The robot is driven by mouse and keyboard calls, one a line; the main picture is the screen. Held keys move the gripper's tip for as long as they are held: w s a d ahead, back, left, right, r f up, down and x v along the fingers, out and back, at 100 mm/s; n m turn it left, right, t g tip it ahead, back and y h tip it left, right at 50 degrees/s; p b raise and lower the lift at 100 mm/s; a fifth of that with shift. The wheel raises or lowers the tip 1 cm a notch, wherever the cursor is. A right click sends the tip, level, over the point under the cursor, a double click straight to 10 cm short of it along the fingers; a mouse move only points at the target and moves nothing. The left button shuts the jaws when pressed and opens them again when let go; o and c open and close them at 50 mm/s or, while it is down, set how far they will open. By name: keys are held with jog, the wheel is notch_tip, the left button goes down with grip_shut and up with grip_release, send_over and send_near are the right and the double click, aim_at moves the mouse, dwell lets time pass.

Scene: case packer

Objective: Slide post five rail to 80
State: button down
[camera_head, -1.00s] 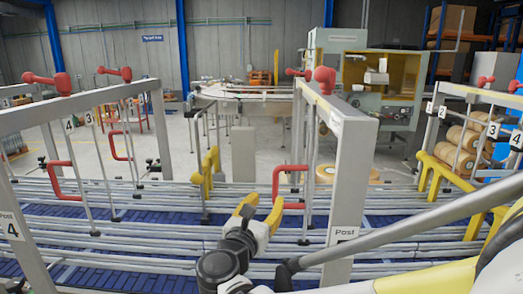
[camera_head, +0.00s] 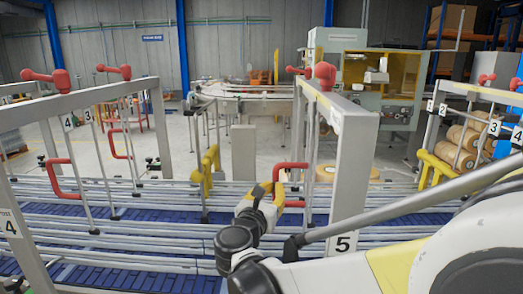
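The post five frame is a grey gantry with a white "5" label (camera_head: 343,243) on its front leg (camera_head: 355,180), right of centre. A red bracket-shaped handle (camera_head: 292,165) sits just left of that leg, by the thin vertical rods of the rail. My gripper (camera_head: 273,190) has yellow fingers and is at the lower left part of this handle. The fingers overlap the handle in the picture. Whether they touch or close on it cannot be told. Red clamp knobs (camera_head: 325,75) sit on top of the frame. No scale reading is legible.
The post four frame (camera_head: 85,100) stands at left with its own red handles (camera_head: 65,180). Long grey guide rails (camera_head: 150,225) run across over a blue conveyor (camera_head: 120,257). A yellow bracket (camera_head: 207,170) stands left of my gripper. Another numbered frame (camera_head: 470,92) is at right.

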jog(key=s, duration=0.7)
jog(key=shift+s+a, duration=0.15)
jog(key=shift+s, duration=0.05)
dwell(5.3)
jog(key=c, duration=1.3)
grip_release()
jog(key=shift+o, duration=0.2)
jog(key=v, duration=0.7)
